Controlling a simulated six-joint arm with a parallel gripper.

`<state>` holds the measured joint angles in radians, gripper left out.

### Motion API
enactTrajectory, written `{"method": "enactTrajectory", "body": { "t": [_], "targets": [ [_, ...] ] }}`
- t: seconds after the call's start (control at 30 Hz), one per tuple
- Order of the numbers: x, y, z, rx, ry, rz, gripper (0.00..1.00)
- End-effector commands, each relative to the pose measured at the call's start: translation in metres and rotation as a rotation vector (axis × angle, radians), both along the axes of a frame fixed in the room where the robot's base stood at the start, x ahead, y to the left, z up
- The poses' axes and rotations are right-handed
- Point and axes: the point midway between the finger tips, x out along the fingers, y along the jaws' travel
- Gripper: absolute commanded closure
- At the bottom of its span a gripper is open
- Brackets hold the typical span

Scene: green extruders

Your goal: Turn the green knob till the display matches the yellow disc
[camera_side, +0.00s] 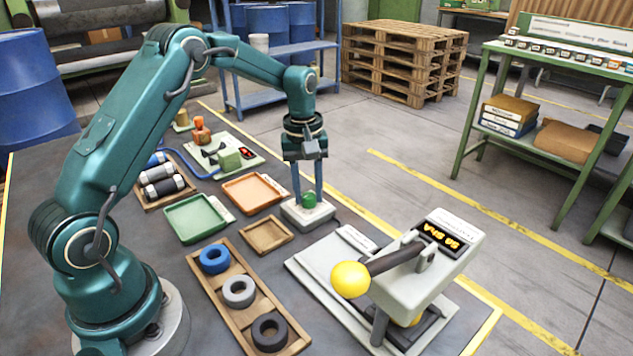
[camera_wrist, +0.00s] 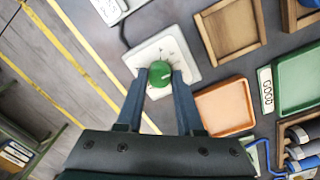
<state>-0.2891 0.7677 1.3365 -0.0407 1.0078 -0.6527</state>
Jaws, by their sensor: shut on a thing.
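The green knob (camera_side: 309,199) sits on a pale square base with dial marks (camera_side: 308,215). My gripper (camera_side: 308,192) points straight down over it, with its two fingers shut on the knob's sides. In the wrist view the knob (camera_wrist: 160,73) lies between the fingertips, and a pale pointer line shows on its top. A grey lever machine (camera_side: 425,270) at the front right carries an amber-lit display (camera_side: 438,237), whose characters I cannot read surely. I cannot make out a clear yellow disc; a yellow ball (camera_side: 350,280) ends the machine's dark lever, and something yellow partly shows beneath the machine.
An orange tray (camera_side: 232,203), a green tray (camera_side: 170,226) and a wooden tray (camera_side: 247,240) lie left of the knob base. A wooden rack (camera_side: 295,343) holds blue, grey and black rings.

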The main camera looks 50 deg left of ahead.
Motion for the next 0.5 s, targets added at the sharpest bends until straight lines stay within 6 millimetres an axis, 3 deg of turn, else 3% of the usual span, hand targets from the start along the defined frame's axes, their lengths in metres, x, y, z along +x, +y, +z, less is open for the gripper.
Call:
{"method": "enactTrajectory", "body": {
  "t": [0.5],
  "targets": [
    [0.0003, 0.0004, 0.0005, -0.001, 0.004, -0.336, 1.00]
  ]
}}
